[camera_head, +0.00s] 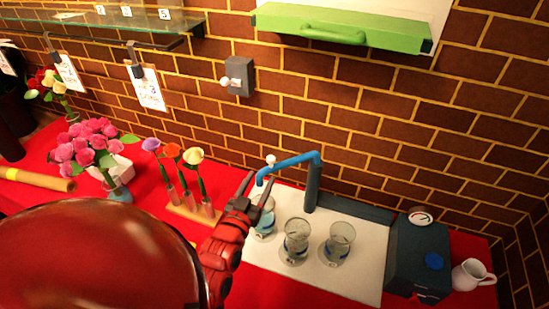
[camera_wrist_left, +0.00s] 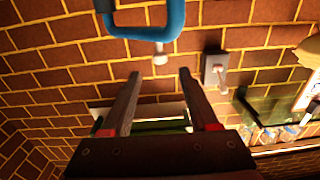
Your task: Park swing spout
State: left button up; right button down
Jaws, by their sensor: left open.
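The swing spout (camera_head: 290,161) is a blue pipe on a dark blue upright post, its arm pointing left over the white board with a white knob on top. In the left wrist view the blue spout (camera_wrist_left: 172,22) crosses the top, with the white knob (camera_wrist_left: 160,57) hanging in the picture. My left gripper (camera_head: 257,180) is open, its fingers pointing up near the spout's left end. In the left wrist view the open fingertips (camera_wrist_left: 160,75) are just below the knob, with nothing visible between them. Whether they touch the spout is unclear. My right gripper is not in view.
Glass jars (camera_head: 297,240) stand on the white board (camera_head: 361,273); one is partly behind my left gripper. A dark box (camera_head: 418,252) and white pitcher (camera_head: 473,275) are at the right. A flower rack (camera_head: 190,210) stands left. A switch box (camera_head: 240,75) is on the brick wall.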

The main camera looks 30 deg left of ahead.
aim_at(272, 157)
pick_arm(q)
jog(key=b+x, duration=0.1)
jog(key=x, duration=0.2)
jog(key=shift+w+f+b, duration=0.25)
jog(key=shift+b, duration=0.15)
jog(key=p+x, duration=0.1)
jog(key=x, duration=0.1)
jog(key=p+x, duration=0.1)
jog(key=x, duration=0.2)
jog(key=p+x, duration=0.1)
jog(key=x, duration=0.1)
jog(key=shift+w+a+r+p, duration=0.1)
jog(key=shift+w+r+p, duration=0.05)
jog(key=shift+r+p, duration=0.25)
jog(key=shift+x, duration=0.8)
jog(key=shift+f, duration=0.1)
grip_shut()
